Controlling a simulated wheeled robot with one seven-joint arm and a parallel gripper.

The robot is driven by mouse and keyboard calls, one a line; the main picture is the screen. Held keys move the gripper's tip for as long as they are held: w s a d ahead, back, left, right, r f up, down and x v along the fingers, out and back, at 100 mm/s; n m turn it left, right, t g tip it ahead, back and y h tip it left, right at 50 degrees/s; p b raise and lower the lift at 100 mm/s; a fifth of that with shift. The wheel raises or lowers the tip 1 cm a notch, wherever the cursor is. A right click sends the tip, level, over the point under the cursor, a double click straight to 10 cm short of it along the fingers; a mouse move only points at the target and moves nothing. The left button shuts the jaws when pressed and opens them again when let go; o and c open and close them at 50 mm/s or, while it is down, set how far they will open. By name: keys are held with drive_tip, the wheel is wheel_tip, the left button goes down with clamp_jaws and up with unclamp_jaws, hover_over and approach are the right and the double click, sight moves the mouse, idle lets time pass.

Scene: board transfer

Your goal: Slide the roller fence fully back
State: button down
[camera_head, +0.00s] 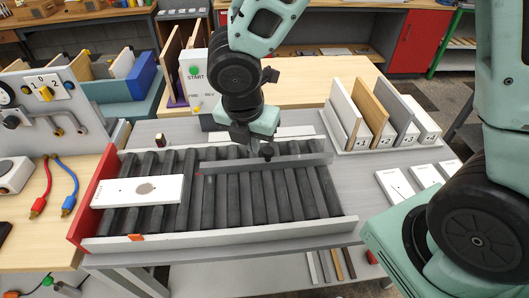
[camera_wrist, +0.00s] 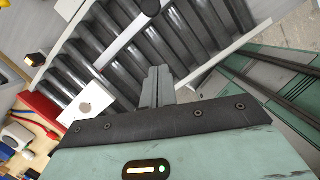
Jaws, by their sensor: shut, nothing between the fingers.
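The roller fence (camera_head: 290,162) is a long grey bar lying lengthwise over the rollers, behind their middle in the head view, with rollers showing on both sides. A dark knob (camera_head: 268,152) stands on it. In the wrist view the fence (camera_wrist: 122,42) runs diagonally and its black knob (camera_wrist: 149,7) is at the top edge. My gripper (camera_head: 242,146) is above the roller bed near the fence. Its fingers (camera_wrist: 158,72) are shut and empty, apart from the knob in the wrist view. Whether they touch the fence is unclear.
A white board (camera_head: 110,192) with a grey spot lies on the left rollers, in front of the fence. A red end plate (camera_head: 92,205) closes the left. A pale front rail (camera_head: 220,233) borders the bed. A rack of upright boards (camera_head: 385,138) stands right; a START panel (camera_head: 195,80) stands behind.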

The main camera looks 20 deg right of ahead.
sight(263, 154)
drive_tip(key=b+x, duration=0.1)
drive_tip(key=x, duration=0.8)
drive_tip(key=shift+f, duration=0.45)
drive_tip(key=shift+w+d+f+p, duration=0.1)
drive_tip(key=shift+w+d+p, duration=0.6)
drive_tip(key=shift+w+d, duration=0.7)
